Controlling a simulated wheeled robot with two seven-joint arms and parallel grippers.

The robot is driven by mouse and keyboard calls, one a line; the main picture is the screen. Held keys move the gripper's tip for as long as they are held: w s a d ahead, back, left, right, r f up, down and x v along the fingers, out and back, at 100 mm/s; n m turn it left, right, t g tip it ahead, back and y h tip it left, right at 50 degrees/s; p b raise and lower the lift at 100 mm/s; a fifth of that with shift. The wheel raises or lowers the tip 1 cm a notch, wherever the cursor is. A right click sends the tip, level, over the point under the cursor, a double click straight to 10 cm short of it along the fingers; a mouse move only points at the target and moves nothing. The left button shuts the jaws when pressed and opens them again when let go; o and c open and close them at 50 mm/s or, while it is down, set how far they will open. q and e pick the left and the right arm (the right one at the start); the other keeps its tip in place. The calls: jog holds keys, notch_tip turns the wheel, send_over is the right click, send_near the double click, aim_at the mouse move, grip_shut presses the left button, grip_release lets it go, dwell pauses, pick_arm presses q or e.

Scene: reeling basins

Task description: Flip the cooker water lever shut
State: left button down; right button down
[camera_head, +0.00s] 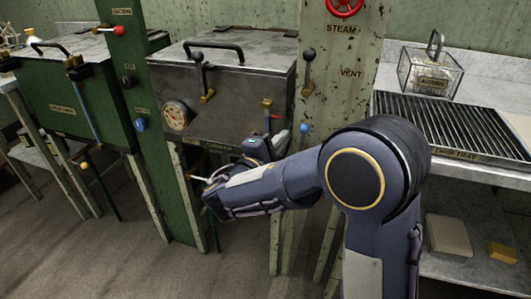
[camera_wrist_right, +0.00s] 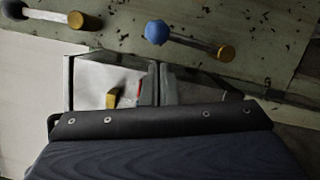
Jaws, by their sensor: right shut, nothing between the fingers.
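A blue-knobbed lever (camera_head: 304,128) is on the cream post, right of the grey lidded basin (camera_head: 225,110); its label is not readable. It also shows in the right wrist view (camera_wrist_right: 157,32), tilted, knob end up and brass pivot lower. Another blue knob (camera_head: 140,124) is on the green post left of the grey basin. Which one is the cooker's water lever I cannot tell. My right gripper (camera_head: 272,146) is shut and empty, in front of the grey basin's lower right corner, just left of the cream-post lever and apart from it. My left gripper is not in view.
A black-knobbed lever (camera_head: 309,66) stands above on the cream post, below a red handwheel (camera_head: 344,6). The grey basin carries a gauge (camera_head: 176,115) and a brass-and-red fitting (camera_head: 268,104). A green basin (camera_head: 70,100) stands left, a drip tray (camera_head: 450,120) right.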

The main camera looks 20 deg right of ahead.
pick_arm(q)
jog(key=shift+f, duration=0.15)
pick_arm(e)
jog(key=shift+s+d+r, duration=0.1)
jog(key=shift+d+r, duration=0.05)
jog(key=shift+d, duration=0.35)
jog(key=shift+s+d+r, duration=0.1)
jog(key=shift+d, duration=0.35)
